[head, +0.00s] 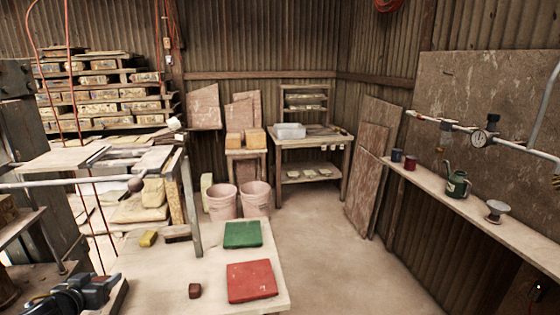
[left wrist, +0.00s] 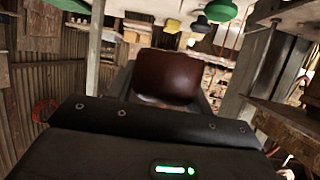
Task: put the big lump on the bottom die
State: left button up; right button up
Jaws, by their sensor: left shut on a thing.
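My left gripper (head: 112,284) is low at the left in the head view, beside the near left of the table. In the left wrist view it is shut on the big lump (left wrist: 168,75), a smooth dark red-brown block. The lump is hard to make out in the head view. A dark metal frame stands at the far left of the head view; I cannot clearly make out the bottom die there. My right gripper is not in view.
The table (head: 215,285) carries a green slab (head: 242,234), a red slab (head: 251,281), a yellow sponge (head: 148,238) and a brown brush (head: 177,233). Metal posts and a horizontal bar stand between gripper and shelves. Two pink buckets (head: 255,198) stand behind. Floor at right is clear.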

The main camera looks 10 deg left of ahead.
pick_arm(q)
jog(key=s+d+r+m+g+h, duration=0.1)
jog(key=d+m+h, duration=0.5)
jog(key=d, duration=0.9)
jog(key=s+d+r+m+g+h, duration=0.1)
jog(key=s+d+m+g+h, duration=0.3)
jog(key=d, duration=1.1)
jog(key=shift+s+d+m+h, duration=0.35)
jog(key=shift+m+h, duration=1.35)
jog(key=shift+h, duration=0.4)
jog(key=shift+a+f, duration=0.1)
jog(key=shift+f, duration=0.05)
